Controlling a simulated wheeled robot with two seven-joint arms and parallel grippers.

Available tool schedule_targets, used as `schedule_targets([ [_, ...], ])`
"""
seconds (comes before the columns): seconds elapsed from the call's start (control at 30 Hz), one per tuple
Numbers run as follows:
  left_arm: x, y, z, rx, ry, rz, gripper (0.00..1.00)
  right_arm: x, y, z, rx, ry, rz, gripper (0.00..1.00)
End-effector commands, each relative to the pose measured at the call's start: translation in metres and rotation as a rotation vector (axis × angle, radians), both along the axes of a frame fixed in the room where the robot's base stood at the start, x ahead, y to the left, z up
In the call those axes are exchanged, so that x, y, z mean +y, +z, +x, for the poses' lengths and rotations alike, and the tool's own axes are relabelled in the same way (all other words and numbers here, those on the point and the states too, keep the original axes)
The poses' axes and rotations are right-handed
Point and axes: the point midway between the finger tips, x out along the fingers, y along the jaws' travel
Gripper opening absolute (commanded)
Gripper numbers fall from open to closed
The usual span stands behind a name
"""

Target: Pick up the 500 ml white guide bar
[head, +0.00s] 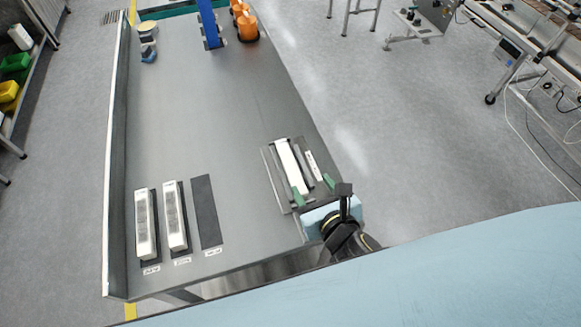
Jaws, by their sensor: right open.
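A long white bar (288,160) lies in a grey tray (269,173) at the right side of the grey table. Two more light bars, (145,226) and (175,216), lie on dark rectangles at the front left. Their labels are too small to read, so I cannot tell which is the 500 ml bar. My right gripper (313,190) is open, its green fingertips apart at the near end of the tray. The left fingertip is close to the near end of the white bar; I cannot tell whether they touch. My left gripper is not in view.
A bare dark rectangle (206,211) lies beside the two front bars. A thin strip with a white label (312,166) lies in the tray. Orange parts (246,26) and a blue upright (209,24) stand at the table's far end. The table's middle is clear.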

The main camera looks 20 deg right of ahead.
Motion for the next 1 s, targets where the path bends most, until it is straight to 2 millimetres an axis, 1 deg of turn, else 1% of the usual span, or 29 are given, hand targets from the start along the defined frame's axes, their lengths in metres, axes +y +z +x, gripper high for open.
schedule_targets([
  [0.03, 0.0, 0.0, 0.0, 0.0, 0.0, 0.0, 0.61, 0.0, -0.008, -0.003, 0.04, -0.018, 0.03, 0.56],
  [0.1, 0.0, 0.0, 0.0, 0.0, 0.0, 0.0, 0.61, 0.001, -0.015, -0.005, 0.076, -0.036, 0.057, 0.56],
  [0.17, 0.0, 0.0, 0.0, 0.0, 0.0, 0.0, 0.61, 0.001, -0.02, -0.001, 0.089, -0.043, 0.067, 0.56],
  [0.27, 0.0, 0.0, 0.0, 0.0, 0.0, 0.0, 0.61, 0.002, -0.029, 0.014, 0.092, -0.045, 0.07, 0.56],
  [0.4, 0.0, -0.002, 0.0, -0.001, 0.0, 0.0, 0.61, 0.002, -0.042, 0.039, 0.091, -0.045, 0.068, 0.56],
  [0.5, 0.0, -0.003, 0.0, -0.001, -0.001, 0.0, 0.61, 0.003, -0.05, 0.053, 0.091, -0.045, 0.068, 0.56],
  [0.6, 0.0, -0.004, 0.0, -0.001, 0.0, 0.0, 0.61, 0.004, -0.055, 0.061, 0.091, -0.044, 0.067, 0.56],
  [0.77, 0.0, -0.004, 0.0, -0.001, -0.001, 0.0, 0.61, 0.005, -0.059, 0.069, 0.091, -0.043, 0.068, 0.56],
  [1.0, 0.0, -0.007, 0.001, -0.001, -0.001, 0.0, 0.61, 0.013, -0.074, 0.098, 0.09, -0.043, 0.067, 0.56],
])
